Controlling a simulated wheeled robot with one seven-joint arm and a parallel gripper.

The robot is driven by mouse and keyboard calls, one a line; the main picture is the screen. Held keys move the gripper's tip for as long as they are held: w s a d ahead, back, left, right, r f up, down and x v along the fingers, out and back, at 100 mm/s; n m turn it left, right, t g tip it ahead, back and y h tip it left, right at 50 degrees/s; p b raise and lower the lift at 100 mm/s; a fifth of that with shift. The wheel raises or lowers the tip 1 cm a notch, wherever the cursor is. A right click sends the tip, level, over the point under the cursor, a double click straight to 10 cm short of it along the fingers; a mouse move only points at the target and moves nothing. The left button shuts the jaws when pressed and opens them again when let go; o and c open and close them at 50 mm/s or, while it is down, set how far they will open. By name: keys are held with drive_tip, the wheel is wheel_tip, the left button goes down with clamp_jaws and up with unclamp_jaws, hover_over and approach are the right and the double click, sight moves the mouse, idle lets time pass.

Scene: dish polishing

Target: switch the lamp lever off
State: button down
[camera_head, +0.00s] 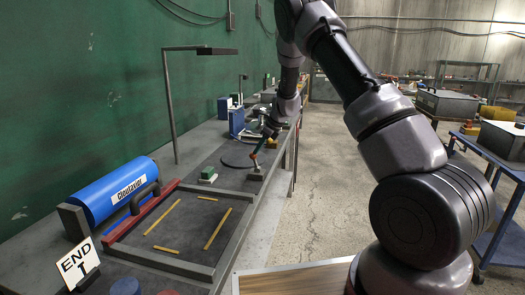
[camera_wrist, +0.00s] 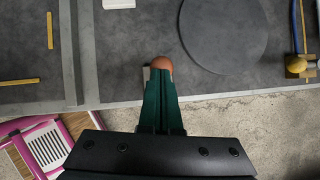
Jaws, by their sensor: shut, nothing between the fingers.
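The lamp (camera_head: 200,51) is a dark post with a flat arm over the bench on the left. The lever's orange-red knob (camera_head: 254,157) stands above a small grey base (camera_head: 255,174) near the bench's right edge. In the wrist view the knob (camera_wrist: 162,64) shows right at the tips of my gripper (camera_wrist: 160,80). The green fingers are shut with nothing between them and hide most of the lever and its base. They look touching or very close to the knob; I cannot tell which. My gripper (camera_head: 259,149) is small and partly hidden in the head view.
A dark round plate (camera_wrist: 224,34) lies right of the knob in the wrist view. Open floor is right of the bench.

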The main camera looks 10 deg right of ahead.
drive_tip(key=shift+w+a, duration=0.1)
drive_tip(key=shift+a, duration=0.25)
drive_tip(key=shift+d, duration=0.1)
idle(0.4)
drive_tip(key=a+v, duration=0.1)
drive_tip(key=v, duration=1.2)
drive_tip(key=shift+a+r, duration=0.25)
drive_tip(key=shift+r, duration=0.15)
drive_tip(key=shift+w, duration=0.1)
